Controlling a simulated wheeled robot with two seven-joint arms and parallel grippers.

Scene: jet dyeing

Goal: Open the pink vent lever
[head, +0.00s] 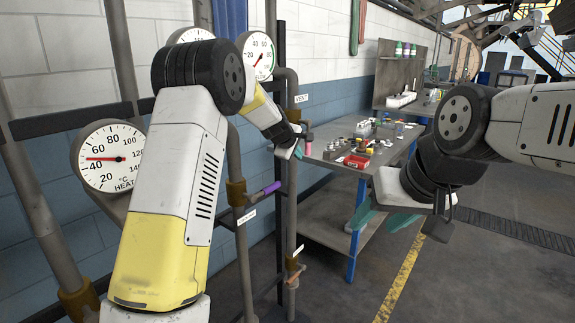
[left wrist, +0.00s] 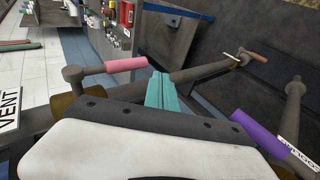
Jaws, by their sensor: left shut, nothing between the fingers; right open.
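The pink vent lever (head: 308,145) is on the pipe below the VENT label (head: 301,98), partly behind my left gripper in the head view. In the left wrist view the pink lever (left wrist: 126,65) sticks out sideways from its grey pivot. My left gripper (head: 298,152) is shut and empty right beside the lever. Its teal fingers (left wrist: 160,90) are close to the lever's free end; whether they touch it I cannot tell. My right gripper (head: 385,218) is open and empty, low in front of the workbench.
A purple lever (head: 264,189) and an orange-brown lever (head: 294,276) sit lower on the pipes. Round gauges (head: 108,157) hang on the wall at left. A workbench (head: 345,163) with small bottles and a red tray (head: 356,161) stands behind. Floor at right is clear.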

